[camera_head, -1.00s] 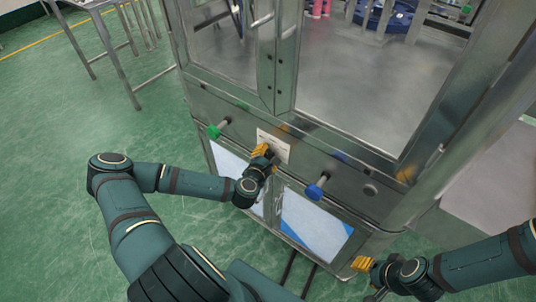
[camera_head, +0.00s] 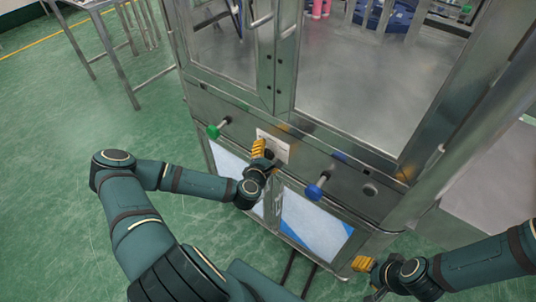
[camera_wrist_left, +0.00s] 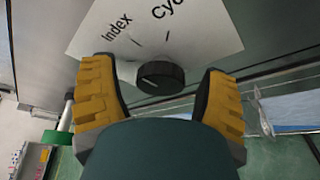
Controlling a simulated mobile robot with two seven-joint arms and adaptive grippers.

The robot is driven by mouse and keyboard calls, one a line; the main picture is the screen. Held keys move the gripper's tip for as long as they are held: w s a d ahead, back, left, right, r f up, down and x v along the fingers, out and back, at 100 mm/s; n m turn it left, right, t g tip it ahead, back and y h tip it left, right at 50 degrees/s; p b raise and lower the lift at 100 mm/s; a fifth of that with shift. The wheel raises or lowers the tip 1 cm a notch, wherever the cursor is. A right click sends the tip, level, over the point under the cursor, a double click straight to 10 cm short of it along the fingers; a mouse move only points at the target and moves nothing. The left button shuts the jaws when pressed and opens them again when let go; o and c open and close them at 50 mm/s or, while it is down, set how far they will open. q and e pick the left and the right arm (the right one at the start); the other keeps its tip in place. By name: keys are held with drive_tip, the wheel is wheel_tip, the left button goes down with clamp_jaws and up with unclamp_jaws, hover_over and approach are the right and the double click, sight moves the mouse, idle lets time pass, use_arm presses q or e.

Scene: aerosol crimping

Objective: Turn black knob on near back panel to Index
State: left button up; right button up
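The black knob (camera_wrist_left: 161,76) sits on a white label plate (camera_wrist_left: 200,28) on the metal panel, in the left wrist view. The plate reads "Index" and a partly cut-off "Cyc...". A pale pointer line on the knob's face is only faintly visible. My left gripper (camera_wrist_left: 160,98) is open, with one yellow finger on each side of the knob and visible gaps to it. In the head view my left gripper (camera_head: 262,151) is in front of the label plate (camera_head: 276,149) and largely hides the knob. My right gripper (camera_head: 364,264) is low at the right, away from the panel; its opening is unclear.
A green knob (camera_head: 214,131) on a stem is left of the plate, and a blue knob (camera_head: 314,191) protrudes to its right. The metal cabinet (camera_head: 230,85) has glass doors above. Green floor (camera_head: 60,190) is open at the left.

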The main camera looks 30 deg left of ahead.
use_arm(q)
drive_tip(key=shift+s, duration=0.1)
drive_tip(key=v, duration=0.7)
drive_tip(key=shift+s, duration=0.2)
idle(0.4)
